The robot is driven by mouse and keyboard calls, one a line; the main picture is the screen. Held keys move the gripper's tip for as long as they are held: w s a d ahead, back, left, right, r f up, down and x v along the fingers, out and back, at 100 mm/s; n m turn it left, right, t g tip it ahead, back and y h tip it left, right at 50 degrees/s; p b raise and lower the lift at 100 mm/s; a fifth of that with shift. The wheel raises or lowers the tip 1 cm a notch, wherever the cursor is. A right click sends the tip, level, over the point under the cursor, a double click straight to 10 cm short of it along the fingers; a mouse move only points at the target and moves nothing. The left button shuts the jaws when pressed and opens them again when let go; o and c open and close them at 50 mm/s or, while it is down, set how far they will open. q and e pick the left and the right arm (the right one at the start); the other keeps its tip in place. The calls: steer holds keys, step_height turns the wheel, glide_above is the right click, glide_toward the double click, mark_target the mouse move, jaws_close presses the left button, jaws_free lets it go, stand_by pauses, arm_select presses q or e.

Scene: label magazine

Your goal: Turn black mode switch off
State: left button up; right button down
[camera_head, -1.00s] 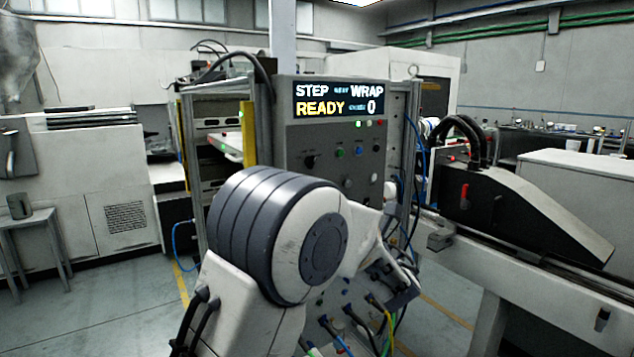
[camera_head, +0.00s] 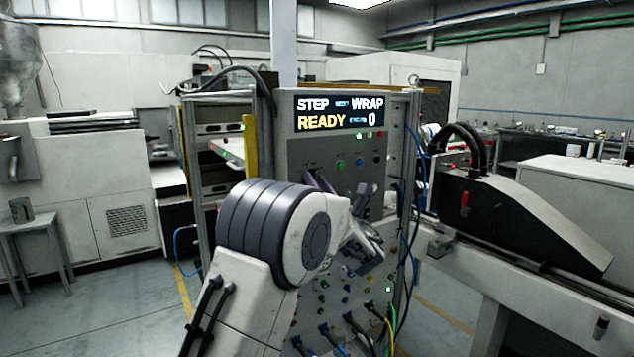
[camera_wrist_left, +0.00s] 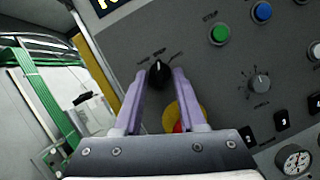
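The black mode switch (camera_wrist_left: 158,74) is a small round knob on the grey control panel (camera_head: 345,143), with a pale mark and lettering around it in the left wrist view. My left gripper (camera_wrist_left: 158,76) is open, with one lilac finger on either side of the knob. Small gaps seem to show between fingers and knob; I cannot tell how deep the tips reach. In the head view my left gripper (camera_head: 319,181) is at the panel's upper left and hides the switch. The panel display (camera_head: 339,112) reads STEP, WRAP, READY and 0. My right gripper is not in view.
A red button on a yellow base (camera_wrist_left: 179,117) sits just below the knob, partly hidden by my gripper. A green button (camera_wrist_left: 219,34), a blue button (camera_wrist_left: 262,12) and a grey rotary knob (camera_wrist_left: 260,82) lie to the right. Cables (camera_head: 358,325) hang below.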

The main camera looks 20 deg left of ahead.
arm_select(q)
jaws_close()
